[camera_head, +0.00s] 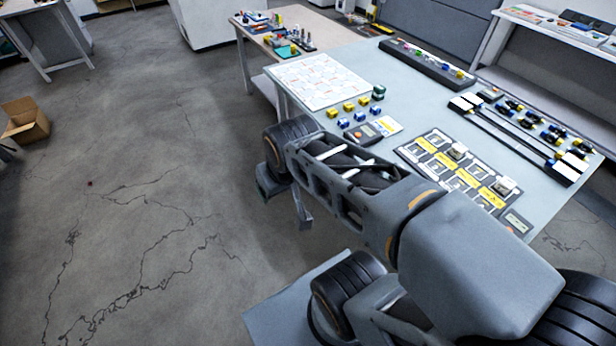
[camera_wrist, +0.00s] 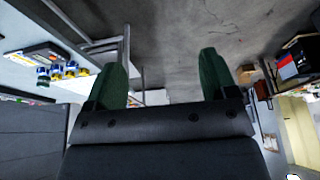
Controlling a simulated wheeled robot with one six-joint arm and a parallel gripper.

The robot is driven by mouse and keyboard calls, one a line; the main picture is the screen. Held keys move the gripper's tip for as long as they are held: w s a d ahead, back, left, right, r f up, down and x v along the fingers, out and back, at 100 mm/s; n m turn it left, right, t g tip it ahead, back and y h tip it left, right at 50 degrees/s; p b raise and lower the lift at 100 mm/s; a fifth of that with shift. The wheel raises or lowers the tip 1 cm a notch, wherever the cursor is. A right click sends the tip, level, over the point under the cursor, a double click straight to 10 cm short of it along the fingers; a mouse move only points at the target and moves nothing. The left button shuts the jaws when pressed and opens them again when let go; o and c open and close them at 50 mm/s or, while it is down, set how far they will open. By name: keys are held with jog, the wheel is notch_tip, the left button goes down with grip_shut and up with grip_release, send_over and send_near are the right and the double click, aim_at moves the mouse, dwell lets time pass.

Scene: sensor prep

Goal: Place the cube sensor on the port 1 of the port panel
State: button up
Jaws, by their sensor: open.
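A dark panel with pale squares and yellow labels (camera_head: 409,152), which looks like the port panel, lies on the grey table; its port numbers are too small to read. Two whitish cube-like pieces, one (camera_head: 458,150) near its upper middle and one (camera_head: 504,185) near its right end, sit on it. I cannot tell which piece is the cube sensor. Small yellow blocks (camera_head: 348,107) and blue blocks (camera_head: 360,116) stand left of the panel. My gripper (camera_wrist: 163,80) is open, its two green fingers apart and empty, off the table over the floor.
The grey table (camera_head: 400,95) also holds a white gridded sheet (camera_head: 318,80), a dark handheld device (camera_head: 362,134), a long black rack (camera_head: 428,64) and long rails (camera_head: 515,135) with connectors. A cardboard box (camera_head: 26,120) lies on the floor.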

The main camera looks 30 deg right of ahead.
jog(key=s+d+f+n+g+h+b, duration=0.1)
jog(key=s+d+f+g+h+b, duration=0.2)
jog(key=d+f, duration=0.6)
jog(key=s+d+f+n+g+h+b, duration=0.15)
jog(key=d+f+g+b, duration=0.3)
jog(key=d+f, duration=0.5)
jog(key=w+d+f+n+t+h, duration=0.1)
jog(key=d+f+n+h, duration=0.1)
jog(key=d+n, duration=0.3)
jog(key=w+d+f+n+t+h, duration=0.1)
jog(key=d+n+h, duration=0.3)
jog(key=d, duration=0.8)
jog(key=w+d+f+n+t+h, duration=0.1)
jog(key=w+d+f+n+h, duration=0.1)
jog(key=d+n, duration=0.4)
jog(key=shift+w+d+f+h, duration=0.2)
jog(key=shift+d+h, duration=0.05)
jog(key=shift+d, duration=0.45)
jog(key=shift+w+d+f+h, duration=0.15)
jog(key=shift+d+h, duration=0.05)
jog(key=shift+d, duration=0.45)
jog(key=c, duration=1.1)
